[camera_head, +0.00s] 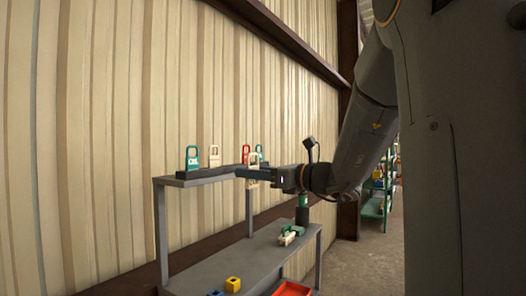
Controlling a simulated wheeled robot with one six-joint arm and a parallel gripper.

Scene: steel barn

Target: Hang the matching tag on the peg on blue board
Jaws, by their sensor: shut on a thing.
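My gripper (254,174) is at the right end of the upper shelf, reaching in from the right. It is shut on a cream tag (253,160), which stands upright with its slotted top above the fingers. A teal tag (192,155) with pale lettering, another cream tag (214,155), a red tag (246,153) and a green tag (259,149) stand upright along the back of the upper shelf. The held tag is in front of the red and green ones and partly covers them. I cannot make out a blue board or its peg.
The grey upper shelf (205,178) has a dark rail along its back. A green rack (377,200) stands far right.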

